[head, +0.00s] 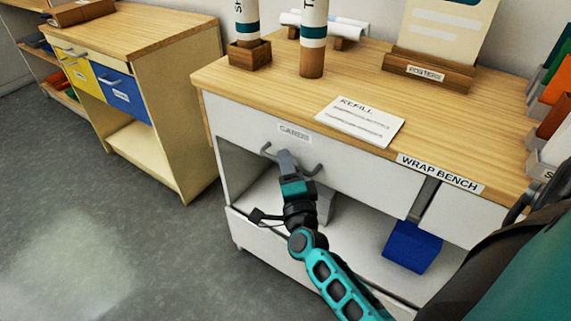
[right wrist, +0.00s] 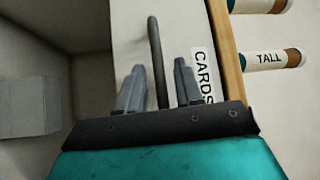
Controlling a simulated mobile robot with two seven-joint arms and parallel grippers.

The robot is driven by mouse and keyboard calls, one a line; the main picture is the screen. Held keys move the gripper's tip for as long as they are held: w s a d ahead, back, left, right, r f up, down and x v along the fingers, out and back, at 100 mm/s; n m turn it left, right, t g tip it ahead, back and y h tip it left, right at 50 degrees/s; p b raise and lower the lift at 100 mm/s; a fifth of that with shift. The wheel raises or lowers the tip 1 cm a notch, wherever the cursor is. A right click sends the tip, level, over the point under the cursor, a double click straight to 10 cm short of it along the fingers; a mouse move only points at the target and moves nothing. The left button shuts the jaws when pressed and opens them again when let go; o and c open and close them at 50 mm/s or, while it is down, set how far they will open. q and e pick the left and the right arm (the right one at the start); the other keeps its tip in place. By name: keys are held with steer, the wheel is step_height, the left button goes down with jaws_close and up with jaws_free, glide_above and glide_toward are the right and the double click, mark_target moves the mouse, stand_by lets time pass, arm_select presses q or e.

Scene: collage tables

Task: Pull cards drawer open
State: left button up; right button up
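The cards drawer (head: 360,172) is a wide white front under the wooden top of the wrap bench, with a "CARDS" label (head: 294,132). It looks shut, flush with the bench. Its grey bar handle (head: 267,150) also shows in the right wrist view (right wrist: 154,45). My right gripper (head: 287,158) is at the handle. In the right wrist view its two fingers (right wrist: 158,88) are apart, one on each side of the bar, with gaps visible on both sides. Part of the handle is hidden behind the gripper in the head view. My left gripper is not in view.
A "REFILL" sheet (head: 360,122) lies on the bench top (head: 240,82) above the drawer. A blue box (head: 411,247) sits under the bench at right. A second cabinet (head: 178,110) stands at left. The floor (head: 110,210) in front is clear.

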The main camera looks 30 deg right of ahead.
steer(key=shift+w+d, duration=0.15)
steer(key=shift+w, duration=0.25)
jaws_close()
stand_by(0.4)
